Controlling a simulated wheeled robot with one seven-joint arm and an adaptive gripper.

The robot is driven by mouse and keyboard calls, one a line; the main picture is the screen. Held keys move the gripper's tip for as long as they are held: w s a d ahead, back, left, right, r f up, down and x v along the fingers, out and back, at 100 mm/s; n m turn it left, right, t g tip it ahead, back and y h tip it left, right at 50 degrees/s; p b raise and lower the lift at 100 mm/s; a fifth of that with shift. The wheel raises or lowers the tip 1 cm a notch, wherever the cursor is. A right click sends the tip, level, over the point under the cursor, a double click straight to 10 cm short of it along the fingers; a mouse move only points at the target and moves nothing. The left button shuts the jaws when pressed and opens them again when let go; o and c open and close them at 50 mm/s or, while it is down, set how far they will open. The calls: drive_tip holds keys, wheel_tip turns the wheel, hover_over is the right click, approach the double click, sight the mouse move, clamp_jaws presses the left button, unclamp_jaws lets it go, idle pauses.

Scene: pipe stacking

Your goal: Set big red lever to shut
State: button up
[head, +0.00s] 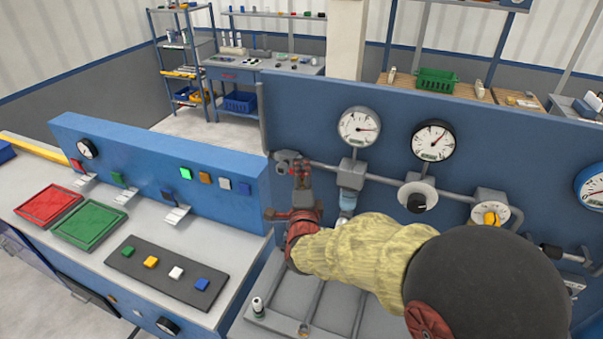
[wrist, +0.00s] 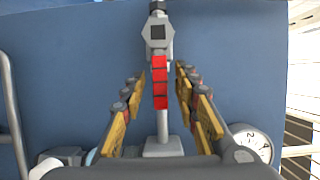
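The big red lever (wrist: 160,85) runs up and down in the middle of the wrist view, with a grey hexagonal pivot at its upper end. In the head view the lever (head: 300,172) shows small at the left end of the pipe run, partly hidden by my gripper. My gripper (head: 303,197) is in front of it. In the wrist view the yellow-padded fingers (wrist: 160,76) are open, one on each side of the lever, with a gap on both sides. I cannot tell how far the lever reaches between them.
The pipe crosses the blue panel (head: 300,110), with pressure gauges (head: 359,126) above it and a yellow knob valve (head: 491,217) to the right. A bench with a red tray (head: 48,204), a green tray (head: 90,225) and a low blue wall stands at left.

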drive_tip(key=c, duration=0.8)
clamp_jaws()
